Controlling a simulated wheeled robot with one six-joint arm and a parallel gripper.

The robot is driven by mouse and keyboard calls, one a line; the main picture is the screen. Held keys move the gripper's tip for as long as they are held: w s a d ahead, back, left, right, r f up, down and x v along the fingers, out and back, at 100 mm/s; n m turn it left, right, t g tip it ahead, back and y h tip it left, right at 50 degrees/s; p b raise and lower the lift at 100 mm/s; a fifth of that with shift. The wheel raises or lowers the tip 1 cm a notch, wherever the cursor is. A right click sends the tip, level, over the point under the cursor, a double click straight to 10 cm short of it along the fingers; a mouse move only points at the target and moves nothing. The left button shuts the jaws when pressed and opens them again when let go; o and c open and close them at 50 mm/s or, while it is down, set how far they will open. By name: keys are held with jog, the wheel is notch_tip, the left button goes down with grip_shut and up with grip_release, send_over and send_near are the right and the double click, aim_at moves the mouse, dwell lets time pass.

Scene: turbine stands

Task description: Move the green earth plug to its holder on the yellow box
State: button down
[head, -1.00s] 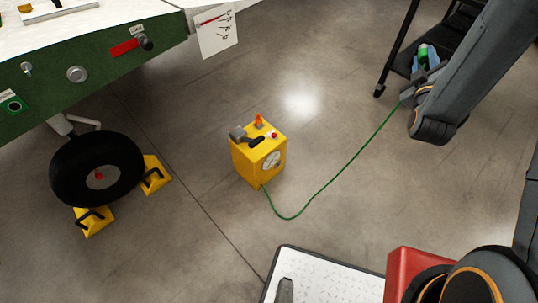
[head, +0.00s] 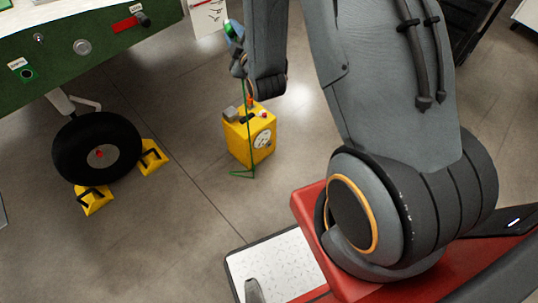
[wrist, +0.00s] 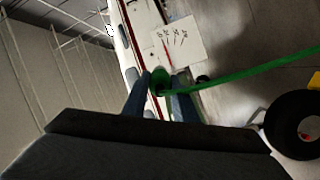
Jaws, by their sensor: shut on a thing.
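My gripper (head: 237,48) is shut on the green earth plug (head: 232,30) and holds it in the air above and slightly left of the yellow box. In the wrist view the green plug (wrist: 160,80) sits between my two fingers (wrist: 160,92). A green cable (wrist: 250,70) runs from it; in the head view the cable hangs down past the front of the yellow box (head: 238,142). The box stands on the floor with a grey block, a dark handle and an orange part on top and a dial on its side. Which top part is the holder, I cannot tell.
A dark cart (head: 478,35) stands at the upper right. Floor around the box is clear.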

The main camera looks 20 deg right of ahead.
jog(key=s+d+f+n+g+y+b, duration=0.1)
jog(key=s+f+n+g+y+b, duration=0.2)
jog(key=f+b, duration=1)
jog(key=s+f+n+y+b, duration=0.2)
jog(key=f+y+b, duration=0.3)
jog(key=f+b, duration=0.85)
jog(key=s+d+f+n+g+y+b, duration=0.1)
jog(key=s+f+n+g+y+b, duration=0.2)
jog(key=f+b, duration=1)
jog(key=w+d+f+m+t+h+b, duration=0.1)
jog(key=w+d+f+m+t+h, duration=0.15)
jog(key=d+f, duration=0.65)
jog(key=w+d+f+m+t+h+b, duration=0.1)
jog(key=d+f+m, duration=0.2)
jog(key=f, duration=1.2)
jog(key=w+d+f+m+t+h+b, duration=0.1)
jog(key=w+d+f+m+h, duration=0.15)
jog(key=d+f, duration=0.65)
jog(key=w+a+f+y+b, duration=0.1)
jog(key=w+a+f+b, duration=0.1)
jog(key=w+a+f, duration=0.1)
jog(key=shift+w+a, duration=0.65)
jog(key=shift+a, duration=0.15)
jog(key=shift+s, duration=0.1)
jog(key=shift+w+p, duration=0.3)
jog(key=shift+p, duration=0.4)
jog(key=shift+p+x, duration=0.3)
jog(key=shift+x, duration=0.5)
